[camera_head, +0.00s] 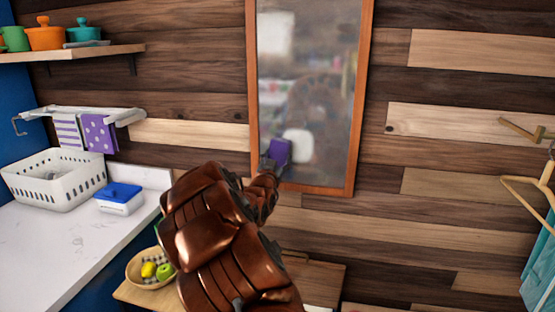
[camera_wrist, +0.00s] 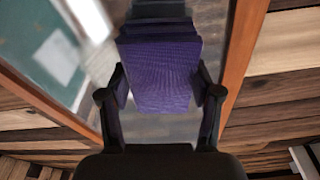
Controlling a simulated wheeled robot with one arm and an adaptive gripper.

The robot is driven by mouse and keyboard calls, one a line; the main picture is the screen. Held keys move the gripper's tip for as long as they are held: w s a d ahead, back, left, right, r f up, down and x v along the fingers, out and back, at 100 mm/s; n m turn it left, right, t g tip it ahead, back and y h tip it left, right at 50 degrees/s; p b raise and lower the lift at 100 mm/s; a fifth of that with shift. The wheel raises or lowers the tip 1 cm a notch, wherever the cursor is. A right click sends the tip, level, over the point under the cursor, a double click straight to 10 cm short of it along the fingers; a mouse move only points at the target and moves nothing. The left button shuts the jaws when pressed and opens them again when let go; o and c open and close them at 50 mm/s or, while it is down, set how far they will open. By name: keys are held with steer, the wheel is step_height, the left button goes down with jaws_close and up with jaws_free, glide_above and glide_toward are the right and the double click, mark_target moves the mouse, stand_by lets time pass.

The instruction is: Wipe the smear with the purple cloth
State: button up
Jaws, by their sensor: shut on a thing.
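The purple cloth (camera_head: 279,151) is a folded block in my gripper (camera_head: 268,167), in front of the lower left part of a wood-framed mirror (camera_head: 335,60). In the wrist view the cloth (camera_wrist: 160,72) sits between the two dark fingers of my gripper (camera_wrist: 160,92), which are shut on it. Whether it touches the glass cannot be told. A whitish patch (camera_head: 297,143) shows on the mirror just right of the cloth, and a pale patch (camera_wrist: 57,57) shows left of it in the wrist view. It may be the smear or a reflection.
A rail (camera_head: 95,112) holds a striped towel (camera_head: 67,132) and a purple dotted towel (camera_head: 99,134). A white basket (camera_head: 52,180) and a blue-lidded box (camera_head: 119,198) stand on the counter (camera_head: 55,245). A fruit bowl (camera_head: 139,272) is low beside my arm. Hooks (camera_head: 523,130) project at right.

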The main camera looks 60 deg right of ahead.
mark_target(313, 153)
steer(key=shift+x, duration=0.85)
steer(key=shift+f, duration=0.15)
steer(key=shift+s+d+f+b, duration=0.15)
steer(key=shift+s+b, duration=0.1)
steer(key=shift+s, duration=0.2)
steer(key=shift+s+d+r+b, duration=0.1)
steer(key=shift+s+d+b, duration=0.1)
steer(key=shift+s, duration=0.25)
steer(key=shift+s+d+b, duration=0.5)
steer(key=shift+s, duration=0.9)
steer(key=shift+s+d+b, duration=0.45)
steer(key=shift+s+d, duration=0.05)
steer(key=shift+s, duration=0.95)
steer(key=shift+s+d+b, duration=0.5)
steer(key=shift+s, duration=0.9)
